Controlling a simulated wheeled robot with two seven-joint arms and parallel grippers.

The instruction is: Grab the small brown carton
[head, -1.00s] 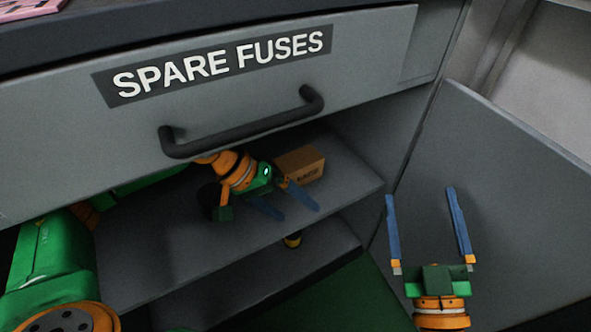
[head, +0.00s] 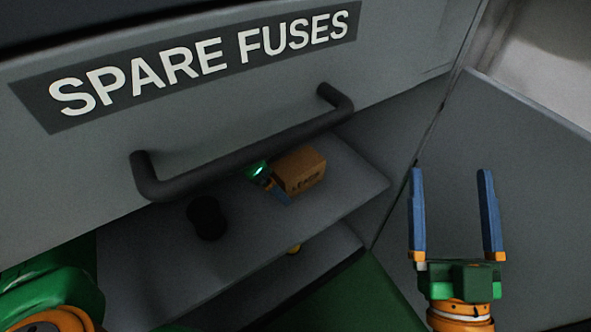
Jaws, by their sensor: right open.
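The small brown carton (head: 302,171) stands on the upper shelf inside the cabinet, below the drawer front, with dark printing on its near side. My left gripper (head: 276,190) is at the carton's left side; a blue finger shows close against its near left face. My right gripper (head: 452,215) is open and empty, in front of the grey panel at the right, well apart from the carton.
The drawer front marked SPARE FUSES (head: 400,60) and its dark handle (head: 240,155) overhang the shelf (head: 150,260). A black cylinder (head: 207,218) stands on the shelf left of the carton. A small yellow item (head: 293,249) shows partly on the lower shelf.

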